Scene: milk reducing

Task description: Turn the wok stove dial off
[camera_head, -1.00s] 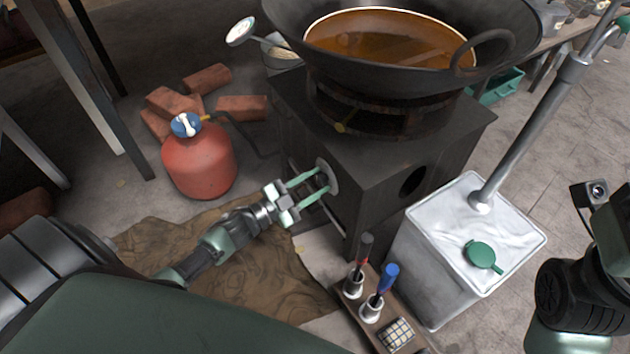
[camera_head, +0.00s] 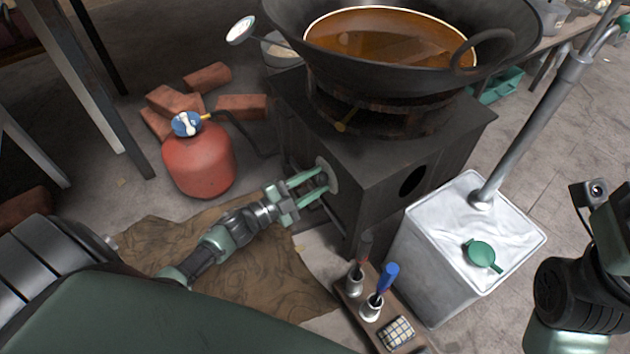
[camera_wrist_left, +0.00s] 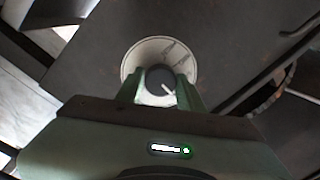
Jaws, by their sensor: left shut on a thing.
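The wok stove (camera_head: 375,165) is a dark metal box below a large black wok (camera_head: 500,65) of brown liquid. Its dial is a grey knob (camera_wrist_left: 160,80) on a pale round plate (camera_wrist_left: 148,52), facing me in the left wrist view. In the head view the plate (camera_head: 329,175) is on the stove's left face. My left gripper (camera_head: 318,182) is shut on the knob, one green finger on each side. It also shows in the left wrist view (camera_wrist_left: 161,92). My right arm shows at the right edge of the head view, but its fingers are out of view.
A red gas cylinder (camera_head: 199,165) with a hose and several bricks (camera_head: 241,107) stand left of the stove. A white metal container (camera_head: 440,265) stands in front, with a small rack (camera_head: 350,300) of tools beside it. Brown cloth (camera_head: 270,270) lies under my left arm.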

